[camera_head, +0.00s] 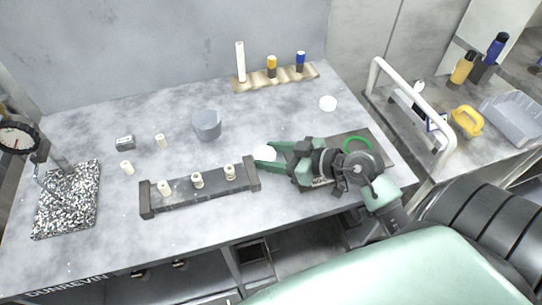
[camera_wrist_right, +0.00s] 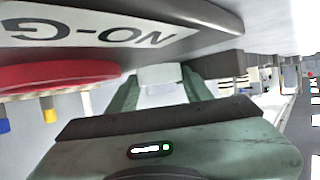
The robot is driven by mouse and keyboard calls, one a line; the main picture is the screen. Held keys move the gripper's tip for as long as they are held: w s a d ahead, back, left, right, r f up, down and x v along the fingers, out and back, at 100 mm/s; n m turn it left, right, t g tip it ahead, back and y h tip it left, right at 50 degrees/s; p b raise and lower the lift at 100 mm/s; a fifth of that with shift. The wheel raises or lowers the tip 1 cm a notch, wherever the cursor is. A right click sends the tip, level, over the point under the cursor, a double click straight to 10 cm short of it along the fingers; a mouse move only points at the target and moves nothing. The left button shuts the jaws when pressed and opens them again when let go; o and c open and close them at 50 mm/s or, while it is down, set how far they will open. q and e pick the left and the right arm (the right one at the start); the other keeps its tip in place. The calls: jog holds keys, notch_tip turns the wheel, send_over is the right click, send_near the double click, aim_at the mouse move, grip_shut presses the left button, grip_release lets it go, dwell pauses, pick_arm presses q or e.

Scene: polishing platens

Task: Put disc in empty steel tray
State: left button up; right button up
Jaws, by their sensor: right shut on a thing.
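My right gripper (camera_head: 268,153) is shut on a white disc (camera_head: 263,154) above the table, just behind the right end of a dark rail fixture. The disc also shows between the fingers in the right wrist view (camera_wrist_right: 160,76). A second white disc (camera_head: 328,103) lies on the table at the back right. A grey open tray (camera_head: 515,120) stands on the side bench at the far right and looks empty. I cannot tell whether it is steel. My left gripper is not in view.
The dark rail fixture (camera_head: 212,190) carries three pale pegs. A dark board with a green ring (camera_head: 357,144) lies partly under my right arm. A white rail (camera_head: 408,106) borders the side bench.

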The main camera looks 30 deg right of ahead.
dwell(0.3)
jog(key=o, duration=1.2)
jog(key=shift+f, duration=0.15)
